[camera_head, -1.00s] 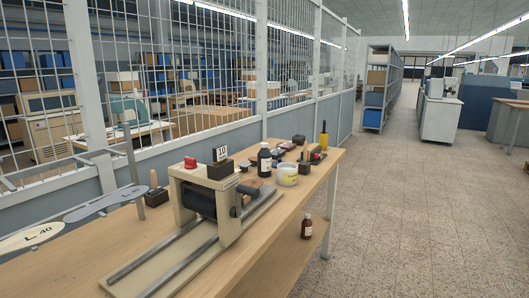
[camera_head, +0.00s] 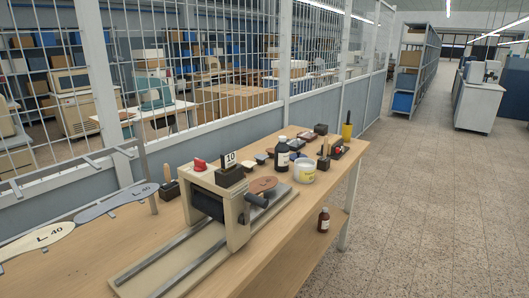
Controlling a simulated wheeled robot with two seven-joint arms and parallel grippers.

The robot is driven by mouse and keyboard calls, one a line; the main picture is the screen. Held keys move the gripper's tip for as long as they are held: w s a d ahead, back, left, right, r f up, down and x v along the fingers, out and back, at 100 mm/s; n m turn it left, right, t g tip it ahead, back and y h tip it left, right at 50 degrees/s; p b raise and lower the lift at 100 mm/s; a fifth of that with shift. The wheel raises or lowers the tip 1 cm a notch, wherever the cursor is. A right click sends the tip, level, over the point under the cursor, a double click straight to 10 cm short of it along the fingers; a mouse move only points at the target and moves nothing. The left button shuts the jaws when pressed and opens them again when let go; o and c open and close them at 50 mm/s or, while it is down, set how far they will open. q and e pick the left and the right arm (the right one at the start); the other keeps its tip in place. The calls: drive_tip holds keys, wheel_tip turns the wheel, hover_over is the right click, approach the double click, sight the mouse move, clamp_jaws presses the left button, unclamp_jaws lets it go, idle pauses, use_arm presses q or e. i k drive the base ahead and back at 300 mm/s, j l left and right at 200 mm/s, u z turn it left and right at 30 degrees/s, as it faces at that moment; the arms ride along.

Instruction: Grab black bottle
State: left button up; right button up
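A black bottle (camera_head: 283,154) with a white label stands upright on the wooden table (camera_head: 92,262), behind a white tub (camera_head: 305,170) with a yellow label. A smaller dark brown bottle (camera_head: 323,220) with a pale label stands lower down, on a shelf below the tabletop at its right side. Neither of my grippers shows in the head view, so nothing is seen holding either bottle.
A beige press (camera_head: 228,205) with metal rails stands on the near part of the table. Flat grey and cream templates (camera_head: 112,203) lie at the left. A yellow-handled tool (camera_head: 347,131) stands at the far end. A mesh fence runs behind; the floor (camera_head: 430,220) at right is clear.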

sight(282, 150)
drive_tip(key=i+l+u, duration=0.5)
drive_tip(key=l, duration=0.15)
drive_tip(key=i+l+u, duration=0.1)
drive_tip(key=l+u, duration=0.2)
drive_tip(key=i+l+u, duration=0.25)
drive_tip(key=l, duration=0.25)
drive_tip(key=l+u, duration=0.25)
drive_tip(key=l, duration=0.15)
drive_tip(key=l+u, duration=0.25)
drive_tip(key=l, duration=0.2)
drive_tip(key=i, duration=0.05)
